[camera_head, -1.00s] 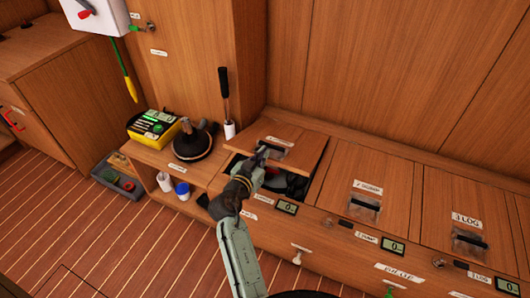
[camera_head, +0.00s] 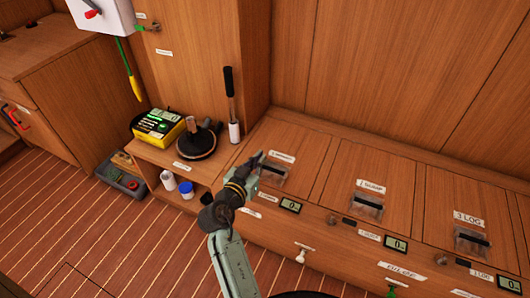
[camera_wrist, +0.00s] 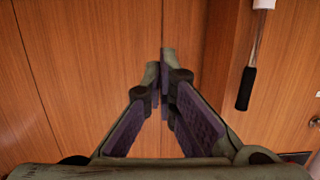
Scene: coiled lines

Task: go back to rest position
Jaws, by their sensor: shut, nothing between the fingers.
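My gripper (camera_head: 257,161) is at the left hatch lid (camera_head: 297,155) in the head view, just above its left edge. The lid lies flat and closed, with a clear recessed handle (camera_head: 274,172) to the right of my gripper. In the wrist view my gripper (camera_wrist: 160,68) has its fingertips together, with nothing between them. From the head view I cannot tell whether the fingers touch the lid.
Two more closed hatches, labelled 2 SUMP (camera_head: 372,187) and 3 LOG (camera_head: 468,219), lie to the right. A yellow device (camera_head: 159,126), a dark round-based object (camera_head: 197,140) and a black-handled tool (camera_head: 230,90) are on the left. The striped floor (camera_head: 90,220) at left is largely clear.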

